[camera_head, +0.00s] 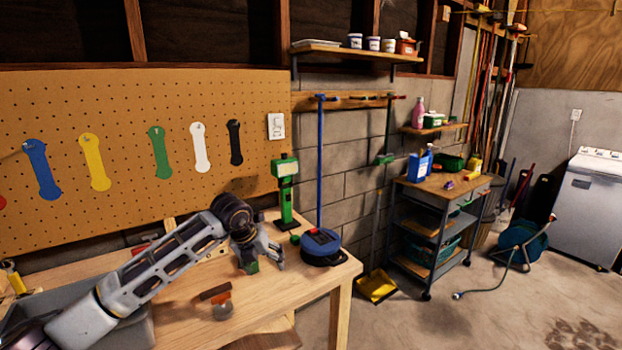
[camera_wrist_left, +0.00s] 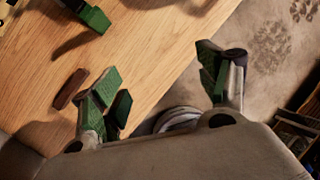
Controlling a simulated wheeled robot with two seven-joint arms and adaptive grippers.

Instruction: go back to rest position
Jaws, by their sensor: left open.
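My left arm reaches in from the left over the wooden workbench (camera_head: 185,322). My left gripper (camera_head: 266,264) is open, above the bench top near its right end. In the left wrist view the two green-padded fingers of the left gripper (camera_wrist_left: 157,82) are spread apart with nothing held between them. Wood bench surface (camera_wrist_left: 145,45) and floor show past the fingers. My right gripper is in neither view.
A green upright tool (camera_head: 287,195) and a blue-black round case (camera_head: 322,248) stand close to the gripper. A brown block (camera_head: 215,291) lies on the bench. A grey bin (camera_head: 140,330) sits under my arm. A pegboard (camera_head: 110,215) stands behind; a shelf cart (camera_head: 435,185) is right.

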